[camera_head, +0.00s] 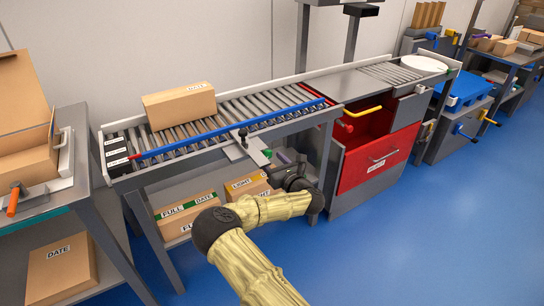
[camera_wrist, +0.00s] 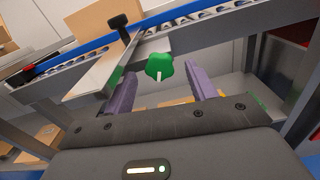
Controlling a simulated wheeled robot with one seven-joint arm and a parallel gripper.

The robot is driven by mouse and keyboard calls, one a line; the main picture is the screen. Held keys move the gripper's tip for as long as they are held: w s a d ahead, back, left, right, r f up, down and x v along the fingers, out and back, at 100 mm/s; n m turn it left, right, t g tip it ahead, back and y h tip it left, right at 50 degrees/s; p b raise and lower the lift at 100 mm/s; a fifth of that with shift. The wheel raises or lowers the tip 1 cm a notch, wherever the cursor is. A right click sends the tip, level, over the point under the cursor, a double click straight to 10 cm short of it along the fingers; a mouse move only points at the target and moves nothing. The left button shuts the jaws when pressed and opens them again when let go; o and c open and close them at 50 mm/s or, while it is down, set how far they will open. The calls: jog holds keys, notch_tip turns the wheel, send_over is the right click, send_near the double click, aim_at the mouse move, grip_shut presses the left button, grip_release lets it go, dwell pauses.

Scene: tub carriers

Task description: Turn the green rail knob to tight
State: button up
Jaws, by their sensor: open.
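The green rail knob (camera_wrist: 159,65) is a lobed knob under the front edge of the roller conveyor, near the middle of the wrist view. A white pointer mark on it points down, slightly left. A small bit of green shows beside my gripper in the head view, partly hidden by it. My gripper (camera_wrist: 160,76) is open, with one purple finger on each side of the knob and a gap to both. I cannot tell whether the fingertips reach past the knob's face. No tight or loose label is readable.
A grey bracket plate (camera_wrist: 100,72) with a black T-handle (camera_wrist: 120,22) sits left of the knob. The blue rail (camera_head: 210,135) runs along the conveyor, which carries a cardboard box (camera_head: 180,105). Labelled boxes (camera_head: 190,213) stand below. A red drawer cabinet (camera_head: 378,160) is to the right.

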jog(key=shift+w+a, duration=0.25)
jog(key=shift+w, duration=0.1)
jog(key=shift+d, duration=0.1)
jog(key=c, duration=1)
